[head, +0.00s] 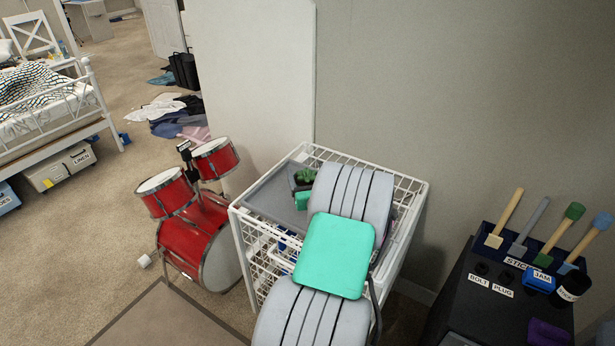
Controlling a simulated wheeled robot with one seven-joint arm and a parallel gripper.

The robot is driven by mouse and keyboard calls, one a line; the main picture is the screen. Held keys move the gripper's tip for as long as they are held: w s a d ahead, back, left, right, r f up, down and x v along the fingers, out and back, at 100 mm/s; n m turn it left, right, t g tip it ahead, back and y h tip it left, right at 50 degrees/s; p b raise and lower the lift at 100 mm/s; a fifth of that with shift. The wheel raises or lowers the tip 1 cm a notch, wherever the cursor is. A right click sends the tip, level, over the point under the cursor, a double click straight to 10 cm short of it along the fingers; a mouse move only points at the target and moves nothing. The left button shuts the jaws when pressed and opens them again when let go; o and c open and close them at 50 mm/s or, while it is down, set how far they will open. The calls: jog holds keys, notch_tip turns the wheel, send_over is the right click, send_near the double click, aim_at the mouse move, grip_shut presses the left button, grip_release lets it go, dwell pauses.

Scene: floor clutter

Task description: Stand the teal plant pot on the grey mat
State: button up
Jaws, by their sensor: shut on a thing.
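The teal plant pot (302,201) with a green plant (306,175) shows at the top of the white wire rack, just left of my forearm. It appears over the grey mat (268,195); I cannot tell whether its base touches the mat. My gripper (299,186) is mostly hidden behind my arm; only a small dark part shows at the pot, and it is shut on the pot. My arm covers the right part of the mat.
The white wire rack (246,228) stands against the wall. A red drum set (195,235) is close on its left. A black cabinet (480,315) with brushes and labelled holders is at the right. Carpet is open at the far left.

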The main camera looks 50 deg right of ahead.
jog(key=shift+r, duration=0.15)
jog(key=o, duration=2)
jog(key=shift+c, duration=0.2)
